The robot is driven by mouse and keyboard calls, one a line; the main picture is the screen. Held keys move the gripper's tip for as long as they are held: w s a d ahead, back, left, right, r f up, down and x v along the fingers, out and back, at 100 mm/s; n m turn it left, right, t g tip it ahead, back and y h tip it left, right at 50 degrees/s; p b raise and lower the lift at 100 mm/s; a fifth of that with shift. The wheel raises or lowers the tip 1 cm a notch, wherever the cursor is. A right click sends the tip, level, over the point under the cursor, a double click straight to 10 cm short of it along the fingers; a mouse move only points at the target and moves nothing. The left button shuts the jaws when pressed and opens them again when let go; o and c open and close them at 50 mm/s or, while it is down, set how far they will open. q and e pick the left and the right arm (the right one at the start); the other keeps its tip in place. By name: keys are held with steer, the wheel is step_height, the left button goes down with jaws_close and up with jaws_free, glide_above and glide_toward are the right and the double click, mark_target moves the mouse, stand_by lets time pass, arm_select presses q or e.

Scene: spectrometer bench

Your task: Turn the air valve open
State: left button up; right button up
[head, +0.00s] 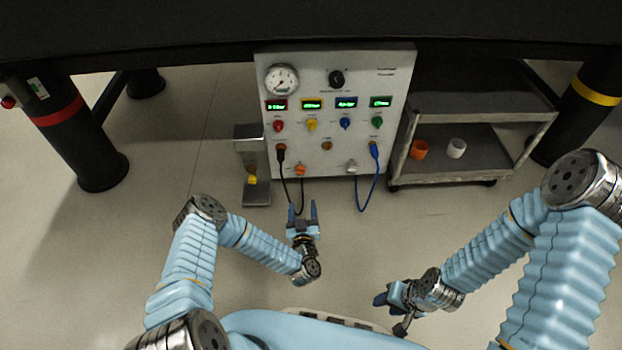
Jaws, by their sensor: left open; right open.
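A light grey control panel (350,115) stands upright at the centre, with a round pressure gauge (282,79) at its top left. A black knob (336,78) is at its top middle. Low on the panel are an orange knob (300,170) and a whitish knob (351,166). No readable label shows which one is the air valve, and I cannot tell its turn position. My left gripper (302,212) is open and empty, in front of the panel's lower left, fingers toward it, apart from the knobs. My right gripper (388,314) is open and empty, low and near my base.
A black cable (287,184) and a blue cable (365,198) hang from the panel. A metal stand (253,150) with a yellow part (251,180) is left of it. A grey cart (470,120) at right holds orange (419,149) and white (456,148) cups. Open floor lies in front.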

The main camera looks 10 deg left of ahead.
mark_target(300, 171)
arm_select(q)
steer(key=b+x, duration=0.2)
steer(key=x, duration=1.2)
steer(key=shift+r+b, duration=0.15)
steer(key=shift+b, duration=0.2)
steer(key=shift+s+a, duration=0.1)
steer(key=shift+a, duration=0.05)
steer(key=shift+c, duration=0.2)
steer(key=c, duration=1)
